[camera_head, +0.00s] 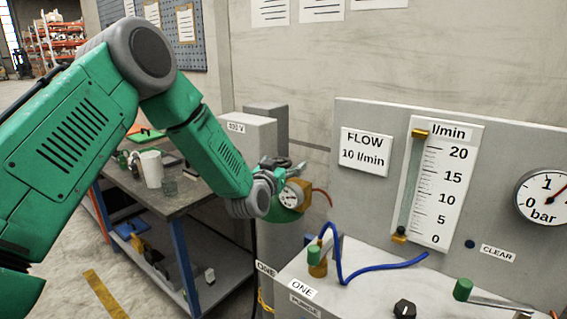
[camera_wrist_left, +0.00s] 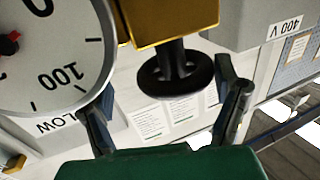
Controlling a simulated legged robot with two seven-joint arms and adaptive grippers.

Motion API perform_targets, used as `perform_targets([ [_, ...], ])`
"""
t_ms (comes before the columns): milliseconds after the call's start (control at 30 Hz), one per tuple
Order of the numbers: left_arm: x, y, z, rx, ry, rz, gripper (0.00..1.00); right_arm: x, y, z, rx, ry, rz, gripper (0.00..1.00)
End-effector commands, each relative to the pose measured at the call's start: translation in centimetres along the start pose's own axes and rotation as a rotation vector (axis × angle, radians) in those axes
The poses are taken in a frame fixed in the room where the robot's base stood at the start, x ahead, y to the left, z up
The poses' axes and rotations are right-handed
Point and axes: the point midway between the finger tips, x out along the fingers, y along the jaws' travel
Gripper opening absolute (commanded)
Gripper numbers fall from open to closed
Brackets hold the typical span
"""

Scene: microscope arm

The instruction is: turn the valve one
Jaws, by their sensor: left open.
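A black round handwheel (camera_wrist_left: 176,76) on a dark stem shows in the left wrist view, below a brass valve body (camera_wrist_left: 172,22). In the head view the brass body (camera_head: 305,193) sits by a round gauge (camera_head: 290,197) on a grey cylinder; a tag "ONE" (camera_head: 265,269) hangs low there. My left gripper (camera_head: 284,170) is at this valve, its wrist covering part of it. In the wrist view the open left gripper (camera_wrist_left: 168,95) has one finger on each side of the wheel, with gaps visible; I cannot tell any contact. My right gripper is out of view.
A grey bench box with a blue hose (camera_head: 370,270), a brass fitting with green cap (camera_head: 315,257) and a green-knobbed lever (camera_head: 463,289) stands at right. A flow scale (camera_head: 437,185) and bar gauge (camera_head: 545,196) are behind. A workbench (camera_head: 180,200) stands left.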

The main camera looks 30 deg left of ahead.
Motion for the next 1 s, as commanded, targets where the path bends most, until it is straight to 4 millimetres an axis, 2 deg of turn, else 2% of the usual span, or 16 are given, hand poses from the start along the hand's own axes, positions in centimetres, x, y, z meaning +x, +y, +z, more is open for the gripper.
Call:
perform_targets([
  [133,0.73,-0.54,0.17,-0.004,0.0,-0.002,0.81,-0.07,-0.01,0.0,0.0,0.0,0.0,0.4],
  [367,0.78,-0.58,0.23,-0.005,-0.001,-0.002,0.81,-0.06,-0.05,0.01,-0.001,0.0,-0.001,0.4],
  [467,0.74,-0.42,0.13,-0.003,0.0,-0.002,0.5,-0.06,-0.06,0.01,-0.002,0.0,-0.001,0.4],
  [500,0.73,-0.38,0.08,-0.002,0.0,-0.004,0.35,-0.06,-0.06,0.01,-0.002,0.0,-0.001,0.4],
  [533,0.71,-0.34,0.03,-0.001,0.001,-0.005,0.31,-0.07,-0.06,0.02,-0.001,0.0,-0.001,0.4],
  [1000,0.64,-0.36,-0.27,-0.003,0.007,-0.007,0.31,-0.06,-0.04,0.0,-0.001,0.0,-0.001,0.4],
])
